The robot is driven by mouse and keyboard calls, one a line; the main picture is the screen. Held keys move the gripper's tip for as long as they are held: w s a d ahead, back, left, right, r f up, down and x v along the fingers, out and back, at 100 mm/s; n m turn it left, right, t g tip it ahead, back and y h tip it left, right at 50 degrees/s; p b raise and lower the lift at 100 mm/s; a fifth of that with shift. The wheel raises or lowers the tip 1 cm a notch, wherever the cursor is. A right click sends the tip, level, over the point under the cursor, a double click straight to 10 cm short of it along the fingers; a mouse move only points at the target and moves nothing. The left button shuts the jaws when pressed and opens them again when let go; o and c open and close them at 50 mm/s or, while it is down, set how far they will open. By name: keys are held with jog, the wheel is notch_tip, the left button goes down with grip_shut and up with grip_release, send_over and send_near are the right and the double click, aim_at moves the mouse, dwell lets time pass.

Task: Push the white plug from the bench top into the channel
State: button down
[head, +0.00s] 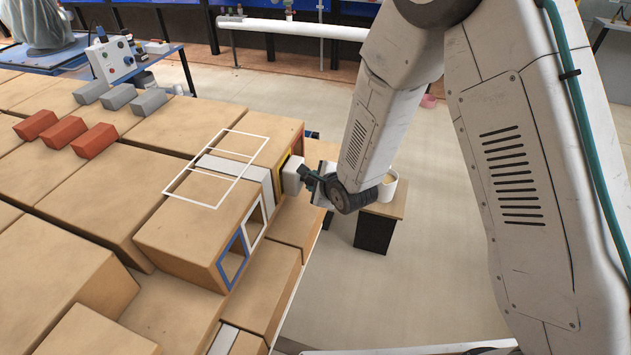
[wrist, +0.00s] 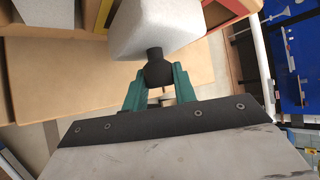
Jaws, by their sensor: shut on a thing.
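The white plug (head: 292,176) is a pale block with a dark round knob (wrist: 157,66). My gripper (head: 313,184) is shut on this knob, and its teal fingers (wrist: 158,82) show on either side in the wrist view. The plug (wrist: 155,28) stands at the front face of the hollow bricks, by a yellow-framed opening (head: 281,178). Its far end is hidden, so I cannot tell how far it is inside a channel. White-framed (head: 255,222) and blue-framed (head: 233,259) openings are nearer the camera; a red frame (head: 297,143) is beyond.
Tan bricks (head: 80,225) fill the left. Red blocks (head: 67,131) and grey blocks (head: 118,97) lie on top of them. A white rectangle outline (head: 218,168) overlies the hollow bricks. A small stand with a cup (head: 388,186) is behind my wrist.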

aim_at(300, 178)
jog(key=shift+w+a, duration=0.25)
jog(key=shift+a, duration=0.45)
jog(key=shift+w+a, duration=0.25)
jog(key=shift+a, duration=0.5)
jog(key=shift+w+a, duration=0.25)
jog(key=shift+a, duration=0.45)
jog(key=c, duration=1)
grip_release()
jog(key=shift+c, duration=0.2)
jog(key=v, duration=0.7)
jog(key=shift+s+r, duration=0.2)
jog(key=shift+s, duration=0.1)
jog(key=shift+d, duration=0.15)
